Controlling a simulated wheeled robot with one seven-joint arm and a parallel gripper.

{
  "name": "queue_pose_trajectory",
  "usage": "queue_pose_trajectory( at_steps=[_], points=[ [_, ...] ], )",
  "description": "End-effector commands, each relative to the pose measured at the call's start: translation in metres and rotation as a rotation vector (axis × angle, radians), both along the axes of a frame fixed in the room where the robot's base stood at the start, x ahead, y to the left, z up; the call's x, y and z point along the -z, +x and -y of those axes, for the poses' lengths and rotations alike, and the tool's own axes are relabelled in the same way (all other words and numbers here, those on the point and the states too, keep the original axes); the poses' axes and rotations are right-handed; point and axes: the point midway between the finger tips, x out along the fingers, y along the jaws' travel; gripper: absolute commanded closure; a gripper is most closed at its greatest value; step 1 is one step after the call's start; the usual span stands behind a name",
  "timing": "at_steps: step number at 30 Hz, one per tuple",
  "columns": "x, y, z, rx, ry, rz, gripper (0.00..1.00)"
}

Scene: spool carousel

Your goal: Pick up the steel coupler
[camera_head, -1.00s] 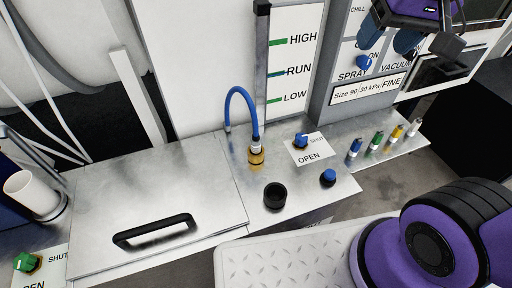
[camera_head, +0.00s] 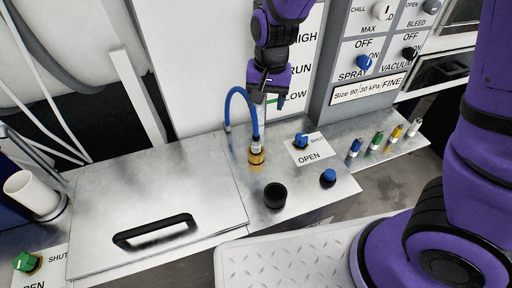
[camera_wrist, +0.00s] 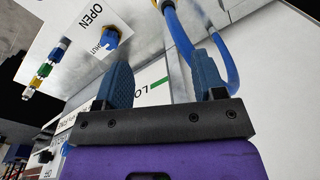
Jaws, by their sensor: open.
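The steel coupler (camera_head: 257,147) is a small silvery piece at the end of the looped blue hose (camera_head: 240,92). It stands upright on a brass fitting (camera_head: 256,159) on the metal bench top. My gripper (camera_head: 268,101) is above the coupler and apart from it, in front of the labelled gauge panel. In the wrist view my gripper (camera_wrist: 165,72) has its two blue fingers spread with nothing held between them. The blue hose (camera_wrist: 182,38) runs down past the fingers there. I cannot make out the coupler clearly in that view.
A blue valve knob (camera_head: 301,140) on an OPEN/SHUT plate is right of the coupler. A black cup (camera_head: 275,196) and a blue cap (camera_head: 328,177) are nearer. Several coloured plugs (camera_head: 376,142) stand at right. A handled lid (camera_head: 155,215) covers the left bench.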

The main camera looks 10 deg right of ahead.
Motion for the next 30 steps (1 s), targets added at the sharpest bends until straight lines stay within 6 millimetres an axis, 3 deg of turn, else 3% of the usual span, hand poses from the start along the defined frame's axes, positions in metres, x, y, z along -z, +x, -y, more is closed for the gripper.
queue_pose_trajectory(
  at_steps=[3,9,21,30],
  points=[
    [0.029,0.001,-0.016,0.014,-0.033,-0.02,0.37],
    [0.053,0.001,-0.028,0.03,-0.06,-0.028,0.37],
    [0.1,0.001,-0.028,0.035,-0.064,-0.031,0.37],
    [0.12,0.002,-0.027,0.035,-0.063,-0.03,0.37]
  ],
)
